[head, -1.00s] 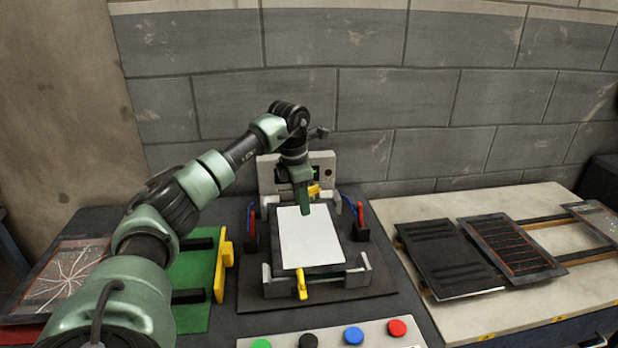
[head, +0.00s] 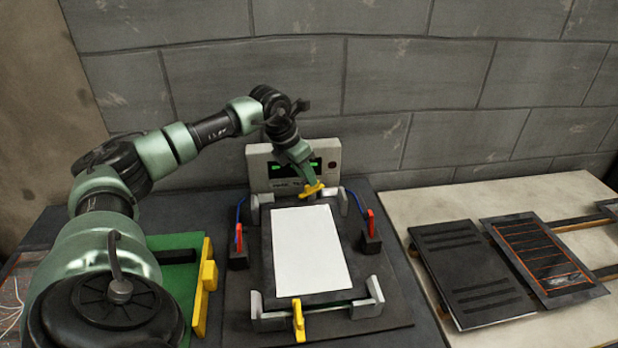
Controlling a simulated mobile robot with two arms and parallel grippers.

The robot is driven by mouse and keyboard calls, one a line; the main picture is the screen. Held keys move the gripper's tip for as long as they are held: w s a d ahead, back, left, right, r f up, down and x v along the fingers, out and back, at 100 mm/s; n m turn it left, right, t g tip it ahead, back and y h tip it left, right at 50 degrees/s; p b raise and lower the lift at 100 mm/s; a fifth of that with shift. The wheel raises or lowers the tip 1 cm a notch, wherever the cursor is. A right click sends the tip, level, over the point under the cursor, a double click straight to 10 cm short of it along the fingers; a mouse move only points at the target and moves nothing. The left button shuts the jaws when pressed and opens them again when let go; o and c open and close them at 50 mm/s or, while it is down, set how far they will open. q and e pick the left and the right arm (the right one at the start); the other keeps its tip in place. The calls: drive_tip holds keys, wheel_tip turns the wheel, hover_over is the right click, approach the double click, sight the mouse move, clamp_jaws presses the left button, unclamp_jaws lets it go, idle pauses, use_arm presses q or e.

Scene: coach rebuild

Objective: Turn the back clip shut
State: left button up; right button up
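The yellow back clip (head: 313,190) is at the far edge of the fixture (head: 262,220), lying mostly crosswise and slightly slanted. My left gripper (head: 307,177) reaches down from behind with its green fingertips right at the clip. They seem to touch it, but I cannot tell whether they grip it, and the gap between the fingers does not show. A white sheet (head: 309,248) on a dark panel lies in the fixture. The yellow front clip (head: 298,321) at the near edge points front to back. My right gripper is out of view.
A grey box with a green-lit display (head: 262,170) stands behind the fixture. Red-handled clamps (head: 371,224) flank it. A green board with a yellow bar (head: 203,290) is at left, under my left arm. Dark panels (head: 470,272) lie on the right table.

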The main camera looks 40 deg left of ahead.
use_arm(q)
drive_tip(key=x, duration=0.2)
drive_tip(key=shift+w+a+f, duration=0.15)
drive_tip(key=shift+f, duration=0.25)
drive_tip(key=shift+w+f, duration=0.15)
drive_tip(key=shift+f, duration=0.25)
clamp_jaws()
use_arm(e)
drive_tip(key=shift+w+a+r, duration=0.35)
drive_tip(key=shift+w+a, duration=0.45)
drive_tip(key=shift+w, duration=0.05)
